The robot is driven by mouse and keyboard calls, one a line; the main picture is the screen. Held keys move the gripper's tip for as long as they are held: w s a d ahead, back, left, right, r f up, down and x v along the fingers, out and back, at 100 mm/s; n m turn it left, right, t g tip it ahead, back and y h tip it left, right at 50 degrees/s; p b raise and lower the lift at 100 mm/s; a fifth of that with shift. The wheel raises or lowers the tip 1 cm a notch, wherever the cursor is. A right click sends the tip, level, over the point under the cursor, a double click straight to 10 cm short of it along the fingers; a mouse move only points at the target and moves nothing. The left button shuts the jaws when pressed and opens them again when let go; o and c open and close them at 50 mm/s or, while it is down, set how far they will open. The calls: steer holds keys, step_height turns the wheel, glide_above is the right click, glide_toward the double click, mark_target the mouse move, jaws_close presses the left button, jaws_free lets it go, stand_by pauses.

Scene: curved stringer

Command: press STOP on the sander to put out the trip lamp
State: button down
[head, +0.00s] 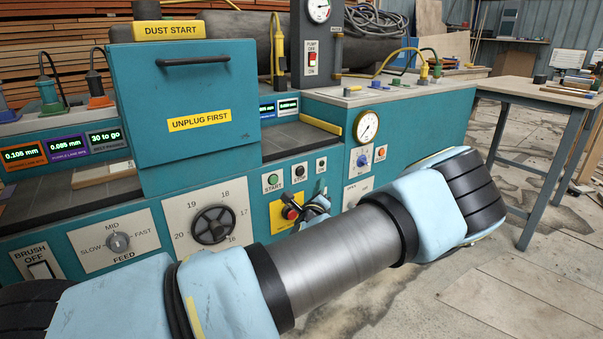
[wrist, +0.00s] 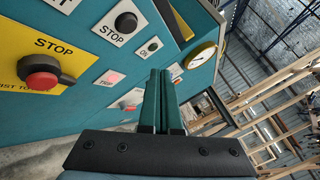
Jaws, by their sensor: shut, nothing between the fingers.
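The sander (head: 190,105) is a large teal machine. Its front has a black STOP button (head: 299,172) on a white plate, between the green START button (head: 272,182) and a small ON plate (head: 321,164). Below is a red mushroom button (head: 290,213) on a yellow plate, which reads STOP in the wrist view (wrist: 41,80). The black STOP button also shows there (wrist: 125,22). My gripper (head: 320,203) is shut and empty, just right of the red button; its fingers (wrist: 160,76) appear apart from both.
A pressure gauge (head: 367,126) and a blue knob (head: 363,160) sit to the right on the panel. A black handwheel (head: 213,225) stands out at left. A workbench (head: 530,92) stands at the right. The floor between is mostly open.

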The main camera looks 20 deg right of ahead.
mark_target(305, 170)
steer(key=shift+w+a+b, duration=0.1)
steer(key=shift+w+a, duration=0.1)
steer(key=shift+w, duration=0.85)
steer(key=shift+w+a+b, duration=0.1)
steer(key=shift+w+a, duration=0.15)
steer(key=shift+w, duration=0.8)
steer(key=shift+w+a+b, duration=0.1)
steer(key=shift+w+a, duration=0.1)
steer(key=shift+w, duration=0.85)
steer(key=shift+w+a, duration=0.1)
steer(key=shift+w, duration=0.35)
steer(key=shift+w+b, duration=0.35)
steer(key=shift+w, duration=0.05)
stand_by(0.4)
steer(key=shift+s, duration=0.8)
steer(key=shift+s+d, duration=0.2)
steer(key=shift+s, duration=0.65)
steer(key=shift+s+d, duration=0.15)
steer(key=shift+s, duration=0.65)
steer(key=shift+s+d, duration=0.2)
steer(key=shift+s, duration=0.65)
